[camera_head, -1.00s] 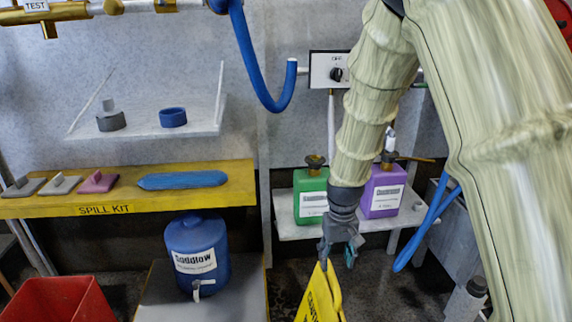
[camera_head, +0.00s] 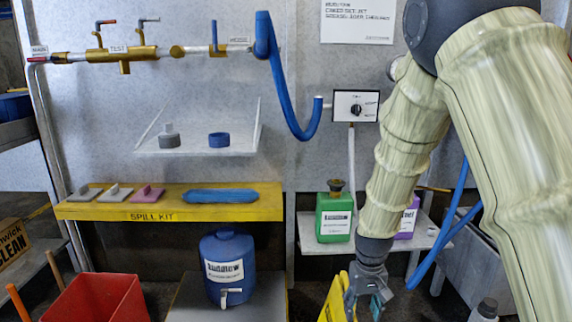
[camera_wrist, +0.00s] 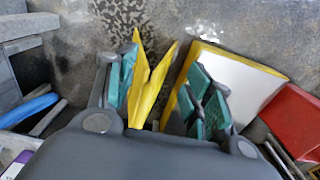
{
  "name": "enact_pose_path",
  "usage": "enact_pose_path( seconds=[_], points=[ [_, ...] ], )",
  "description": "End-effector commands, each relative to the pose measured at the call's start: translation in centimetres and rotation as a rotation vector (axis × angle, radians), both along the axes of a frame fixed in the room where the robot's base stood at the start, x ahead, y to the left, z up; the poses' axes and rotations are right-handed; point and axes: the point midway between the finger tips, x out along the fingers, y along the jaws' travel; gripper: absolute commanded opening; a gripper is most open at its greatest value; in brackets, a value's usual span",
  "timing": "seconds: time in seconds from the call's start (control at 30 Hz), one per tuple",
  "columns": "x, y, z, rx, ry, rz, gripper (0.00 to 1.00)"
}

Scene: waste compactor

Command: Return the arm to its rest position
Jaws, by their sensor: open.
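My arm, in a pale ribbed cover, comes down from the upper right in the head view. My gripper (camera_head: 368,298) hangs at its end, pointing down, in front of the shelf with the jugs. In the wrist view its two teal-padded fingers (camera_wrist: 165,90) are spread apart. A yellow caution sign (camera_head: 334,300) stands just left of the gripper in the head view. In the wrist view the folded sign (camera_wrist: 148,82) shows between the fingers, close to the left one. I cannot tell whether they touch.
A green jug (camera_head: 334,217) and a partly hidden purple jug (camera_head: 407,220) stand on a shelf behind my arm. A blue hose (camera_head: 428,262) hangs to the right. A blue Saddlaw drum (camera_head: 228,266), a red bin (camera_head: 100,300) and the yellow spill-kit shelf (camera_head: 170,203) are at left.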

Motion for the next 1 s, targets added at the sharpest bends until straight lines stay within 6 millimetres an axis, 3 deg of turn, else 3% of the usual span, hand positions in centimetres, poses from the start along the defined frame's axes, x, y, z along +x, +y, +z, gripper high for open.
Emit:
enact_pose_path(
  seconds=[0.37,0.53,0.8,1.0],
  points=[
    [-3.3,-1.1,-6.8,-0.014,0.01,-0.011,0.52],
    [-6.0,-1.7,-11.4,-0.021,0.012,-0.017,0.52],
    [-14.1,-2.7,-20.4,-0.029,0.015,-0.027,0.52],
    [-20.9,-3.2,-25.4,-0.025,0.016,-0.035,0.52]
  ],
)
